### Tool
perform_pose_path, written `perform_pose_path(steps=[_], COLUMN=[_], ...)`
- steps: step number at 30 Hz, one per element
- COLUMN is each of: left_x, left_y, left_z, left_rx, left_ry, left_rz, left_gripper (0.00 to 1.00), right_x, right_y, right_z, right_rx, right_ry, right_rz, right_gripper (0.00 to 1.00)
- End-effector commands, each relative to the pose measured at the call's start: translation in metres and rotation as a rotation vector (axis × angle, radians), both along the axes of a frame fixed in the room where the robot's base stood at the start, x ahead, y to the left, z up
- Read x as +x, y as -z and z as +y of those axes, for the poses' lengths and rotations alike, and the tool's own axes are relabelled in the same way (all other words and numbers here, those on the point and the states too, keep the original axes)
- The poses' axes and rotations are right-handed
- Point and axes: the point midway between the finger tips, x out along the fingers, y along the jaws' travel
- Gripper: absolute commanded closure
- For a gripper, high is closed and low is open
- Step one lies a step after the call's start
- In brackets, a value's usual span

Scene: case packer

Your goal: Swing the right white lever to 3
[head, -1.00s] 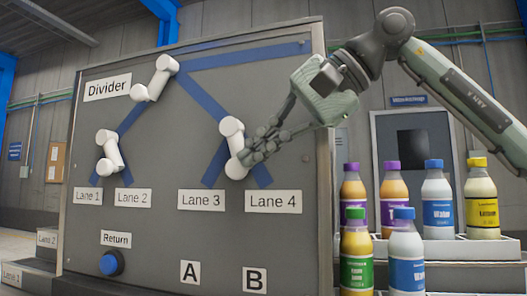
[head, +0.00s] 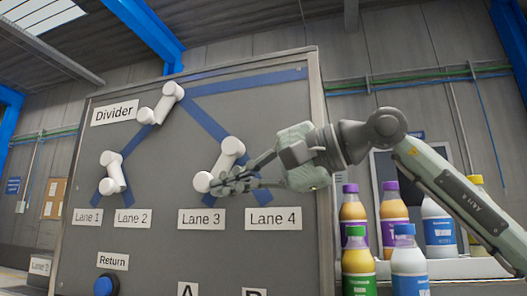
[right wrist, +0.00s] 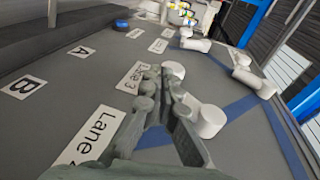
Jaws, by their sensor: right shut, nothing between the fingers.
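The right white lever (head: 220,164) is on the grey panel. Its upper end is at the blue line, and its lower end points down-left at the Lane 3 label (head: 201,219). It also shows in the right wrist view (right wrist: 207,121). My right gripper (head: 222,183) is shut and empty, its fingertips against or very close to the right side of the lever's lower end. In the right wrist view the fingers (right wrist: 162,80) reach toward that end and hide part of it. My left gripper is not in view.
The Lane 4 label (head: 273,219) is below my gripper. The left lower lever (head: 113,172) and the upper divider lever (head: 161,103) stand to the left. A blue Return button (head: 106,286) is at lower left. Several bottles (head: 408,265) stand right of the panel.

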Motion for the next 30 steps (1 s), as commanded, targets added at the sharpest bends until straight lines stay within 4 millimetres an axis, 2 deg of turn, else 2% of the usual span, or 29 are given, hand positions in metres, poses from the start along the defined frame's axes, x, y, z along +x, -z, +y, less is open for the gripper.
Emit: perform_pose_path(steps=[7,23,26,30], left_x=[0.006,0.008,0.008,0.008], left_y=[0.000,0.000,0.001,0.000], left_z=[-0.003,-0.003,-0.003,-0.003], left_rx=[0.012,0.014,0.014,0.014], left_ry=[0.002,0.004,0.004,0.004], left_rz=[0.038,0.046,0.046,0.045], left_gripper=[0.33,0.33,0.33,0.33], right_x=[0.001,0.001,-0.001,-0.011], right_y=[0.001,0.001,-0.001,-0.005], right_z=[0.004,0.004,-0.002,-0.022], right_rx=[-0.001,-0.001,-0.001,0.001], right_ry=[0.000,0.000,0.001,0.003], right_rz=[0.000,0.000,-0.001,-0.001], right_gripper=[1.00,1.00,1.00,1.00])
